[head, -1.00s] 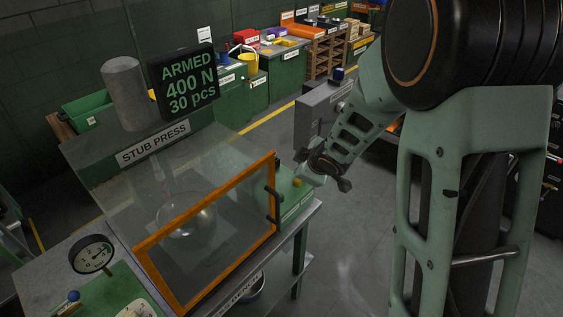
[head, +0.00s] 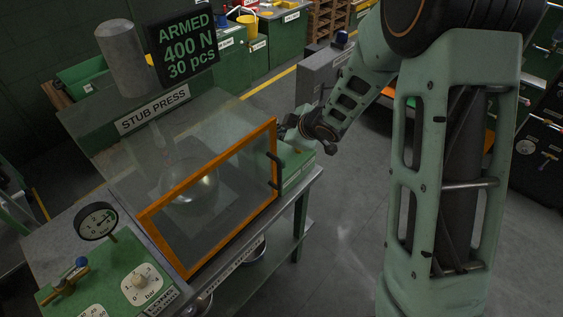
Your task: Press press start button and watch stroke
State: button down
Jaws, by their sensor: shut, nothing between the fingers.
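The stub press, labelled STUB PRESS (head: 153,109), stands at left with a clear guard in an orange frame (head: 205,195) that looks closed. A shiny round bowl (head: 189,190) sits inside under the ram. The display (head: 183,46) reads ARMED, 400 N, 30 pcs. A green control box (head: 296,172) stands at the guard's right side. My gripper (head: 290,135) is shut and empty at the far end of that box, close to its top; I cannot tell whether it touches. No start button is visible now; the gripper may hide it.
A pressure gauge (head: 97,221) and a green panel with a bar dial (head: 141,283) are at front left. A grey cabinet (head: 325,75) stands behind my arm. Open floor lies right of the press table.

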aim_at(283, 162)
jog(key=shift+f+b, duration=3.3)
jog(key=shift+f, duration=0.6)
jog(key=shift+f+b, duration=0.4)
jog(key=shift+f, duration=0.05)
jog(key=shift+f+b, duration=0.55)
jog(key=shift+r, duration=0.1)
jog(key=shift+r+p, duration=0.9)
jog(key=shift+p, duration=0.05)
notch_tip(283, 162, up, 5)
jog(key=p, duration=0.4)
jog(key=shift+r+p, duration=0.1)
jog(key=shift+p, duration=0.3)
